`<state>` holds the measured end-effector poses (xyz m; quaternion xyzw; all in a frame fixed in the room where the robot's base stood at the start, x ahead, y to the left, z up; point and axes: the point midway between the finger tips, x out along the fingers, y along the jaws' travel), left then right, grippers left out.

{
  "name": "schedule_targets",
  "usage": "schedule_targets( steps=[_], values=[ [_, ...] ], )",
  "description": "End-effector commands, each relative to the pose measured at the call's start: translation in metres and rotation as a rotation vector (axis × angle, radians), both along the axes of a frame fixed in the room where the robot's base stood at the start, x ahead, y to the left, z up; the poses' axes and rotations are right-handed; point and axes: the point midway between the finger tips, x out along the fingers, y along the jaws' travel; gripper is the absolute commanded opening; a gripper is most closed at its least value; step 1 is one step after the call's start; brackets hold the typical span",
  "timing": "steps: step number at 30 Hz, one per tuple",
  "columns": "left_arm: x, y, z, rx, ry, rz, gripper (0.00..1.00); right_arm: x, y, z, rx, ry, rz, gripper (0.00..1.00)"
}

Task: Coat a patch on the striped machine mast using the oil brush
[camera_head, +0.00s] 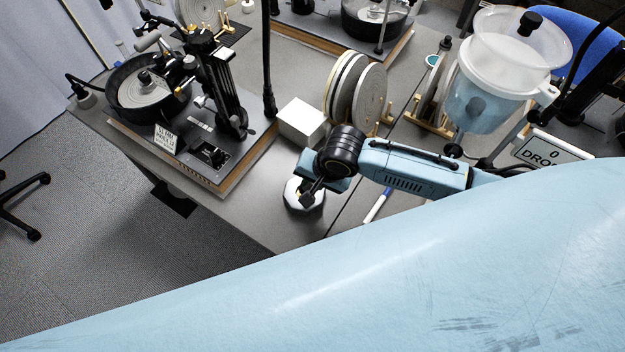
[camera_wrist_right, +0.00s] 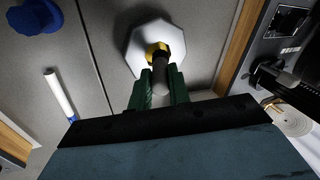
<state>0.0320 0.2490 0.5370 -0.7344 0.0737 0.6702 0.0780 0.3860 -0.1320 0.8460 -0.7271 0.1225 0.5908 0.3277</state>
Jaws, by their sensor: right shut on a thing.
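My right gripper (camera_head: 312,188) reaches in from the right over the table's front part. In the right wrist view its green fingers (camera_wrist_right: 161,88) are shut on a dark grey handle with a yellow collar, which I take as the oil brush (camera_wrist_right: 160,72). The brush's lower end is hidden at a white octagonal holder (camera_wrist_right: 143,42); I cannot tell whether it sits inside. The holder also shows in the head view (camera_head: 291,191). A faceting machine with a black mast (camera_head: 222,85) stands at the left; I cannot make out clear stripes on it. My left gripper is not in view.
A white box (camera_head: 302,122) and upright lap discs (camera_head: 372,95) stand behind the gripper. A white-and-blue pen (camera_head: 378,206) lies right of it. A clear tank (camera_head: 490,90) and a sign (camera_head: 553,150) are at the right. Table between holder and machine is clear.

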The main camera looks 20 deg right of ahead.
Motion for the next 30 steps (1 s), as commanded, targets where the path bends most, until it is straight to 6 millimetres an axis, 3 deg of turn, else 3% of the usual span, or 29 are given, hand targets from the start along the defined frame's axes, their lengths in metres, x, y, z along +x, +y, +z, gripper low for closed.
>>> schedule_targets(
  steps=[30],
  values=[
    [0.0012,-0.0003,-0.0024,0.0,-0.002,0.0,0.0,-0.0001,0.0003,-0.0072,0.001,0.001,-0.001,0.0]
  ],
)
